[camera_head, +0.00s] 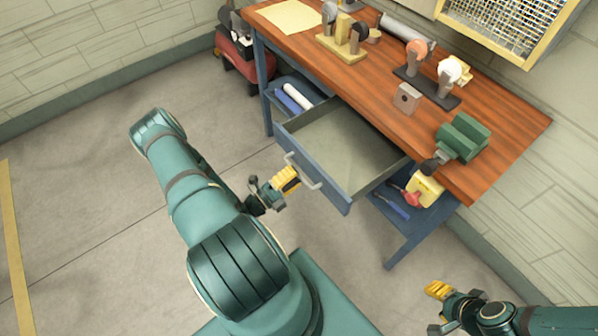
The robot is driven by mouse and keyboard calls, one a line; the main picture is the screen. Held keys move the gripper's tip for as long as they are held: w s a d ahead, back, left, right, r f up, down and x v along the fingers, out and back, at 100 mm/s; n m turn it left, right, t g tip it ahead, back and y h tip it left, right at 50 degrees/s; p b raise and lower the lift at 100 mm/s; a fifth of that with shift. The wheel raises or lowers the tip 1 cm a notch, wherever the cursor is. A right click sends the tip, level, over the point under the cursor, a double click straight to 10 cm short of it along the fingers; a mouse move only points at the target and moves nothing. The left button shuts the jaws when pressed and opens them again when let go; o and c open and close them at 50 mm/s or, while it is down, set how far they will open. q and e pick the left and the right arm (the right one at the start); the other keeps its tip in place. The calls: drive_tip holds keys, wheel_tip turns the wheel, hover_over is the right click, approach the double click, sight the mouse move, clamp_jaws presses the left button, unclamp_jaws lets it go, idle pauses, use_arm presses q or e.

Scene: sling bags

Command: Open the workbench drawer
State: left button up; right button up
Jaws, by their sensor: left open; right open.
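The workbench has a wooden top (300,62) and blue legs. Its blue drawer (335,152) is pulled out from under the top, and its bare grey inside shows. A light metal handle (303,172) is on the drawer's front. My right gripper (437,290) is open and empty, low at the right, away from the bench.
A green vise (462,138), a grey block (407,98) and several tools on stands are on the bench top. The lower shelf holds a yellow item (424,190) and blue and white rolls (297,97). Floor at left is clear.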

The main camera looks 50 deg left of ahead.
use_arm(q)
drive_tip(key=v, duration=0.9)
drive_tip(key=shift+s, duration=0.35)
